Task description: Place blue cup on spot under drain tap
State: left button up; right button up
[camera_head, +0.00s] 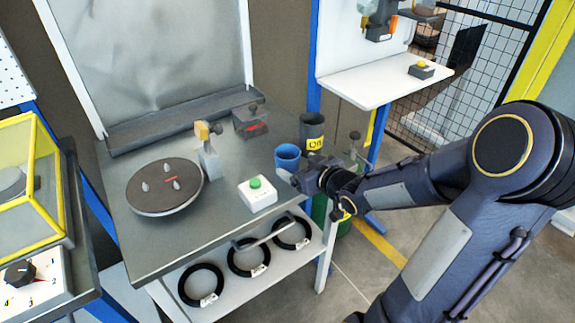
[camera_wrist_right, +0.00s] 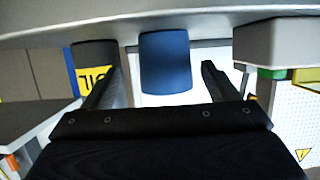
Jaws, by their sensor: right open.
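The blue cup (camera_head: 287,157) stands upright near the right edge of the grey workbench (camera_head: 225,215). In the right wrist view the cup (camera_wrist_right: 165,62) appears inverted, centred between the two fingers. My right gripper (camera_head: 288,178) is open and close to the cup's near side. I cannot tell whether the fingers touch it, and a gap shows on each side in the wrist view. A small tap-like fitting (camera_head: 354,137) shows behind the bench's right edge. I cannot be sure that it is the drain tap, and no marked spot under it is visible. My left gripper is out of view.
A dark can with a yellow OIL label (camera_head: 312,130) stands just behind the cup. A white box with a green button (camera_head: 257,193) is at the cup's front left. A round dark turntable (camera_head: 165,187) lies further left. Black coils (camera_head: 201,284) are on the lower shelf.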

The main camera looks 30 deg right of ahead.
aim_at(287, 164)
jog(key=x, duration=0.3)
jog(key=b+x, duration=0.1)
jog(key=x, duration=0.1)
jog(key=shift+a+f, duration=0.3)
jog(key=shift+f, duration=0.05)
jog(key=c, duration=1.1)
